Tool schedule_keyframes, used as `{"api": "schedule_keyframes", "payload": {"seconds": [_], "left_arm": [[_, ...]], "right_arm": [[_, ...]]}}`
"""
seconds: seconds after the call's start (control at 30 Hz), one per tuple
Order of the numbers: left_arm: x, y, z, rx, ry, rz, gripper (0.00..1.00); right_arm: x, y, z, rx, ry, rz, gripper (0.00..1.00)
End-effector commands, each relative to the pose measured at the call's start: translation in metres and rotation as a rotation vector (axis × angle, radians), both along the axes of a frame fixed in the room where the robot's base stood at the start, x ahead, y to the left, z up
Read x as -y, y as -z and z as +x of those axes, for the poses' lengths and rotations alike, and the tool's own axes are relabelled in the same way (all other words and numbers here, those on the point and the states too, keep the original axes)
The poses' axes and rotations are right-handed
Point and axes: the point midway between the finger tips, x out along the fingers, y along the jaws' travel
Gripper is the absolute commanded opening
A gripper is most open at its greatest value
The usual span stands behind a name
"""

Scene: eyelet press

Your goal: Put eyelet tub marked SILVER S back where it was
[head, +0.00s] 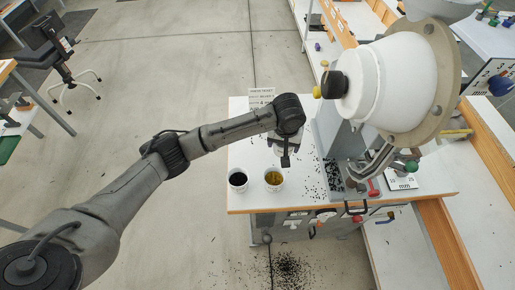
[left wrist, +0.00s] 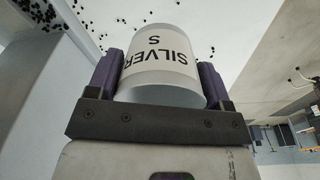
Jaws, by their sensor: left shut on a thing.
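In the left wrist view, a white tub (left wrist: 158,60) with a label reading SILVER S sits between the two purple fingers of my left gripper (left wrist: 158,84). The fingers are shut on its sides. In the head view my left gripper (head: 285,150) is over the left part of the white table (head: 250,150), behind the two open tubs. The arm hides most of the held tub there, and its height above the table is hard to tell. My right gripper is not in view.
A tub of black eyelets (head: 237,180) and a tub of gold eyelets (head: 273,178) stand near the table's front left. Loose black eyelets (head: 313,185) are scattered to their right, by the grey press (head: 328,128). A printed card (head: 261,97) is at the table's back edge.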

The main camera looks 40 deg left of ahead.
Motion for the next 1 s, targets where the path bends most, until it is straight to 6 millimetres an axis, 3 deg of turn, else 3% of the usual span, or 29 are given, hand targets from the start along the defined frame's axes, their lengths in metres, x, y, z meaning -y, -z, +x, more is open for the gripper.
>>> {"api": "schedule_keyframes", "payload": {"seconds": [0.3, 0.5, 0.83, 1.0], "left_arm": [[-0.066, 0.041, 0.0, -0.002, 0.001, 0.005, 0.48], [-0.094, 0.057, 0.001, -0.002, 0.003, 0.002, 0.48], [-0.105, 0.067, 0.001, 0.0, 0.005, 0.001, 0.48], [-0.105, 0.086, 0.0, -0.002, 0.005, 0.002, 0.48]], "right_arm": [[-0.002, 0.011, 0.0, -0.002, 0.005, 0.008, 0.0], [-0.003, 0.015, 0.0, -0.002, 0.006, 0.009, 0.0], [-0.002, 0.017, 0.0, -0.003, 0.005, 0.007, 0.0], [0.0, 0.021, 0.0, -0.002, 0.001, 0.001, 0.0]]}}
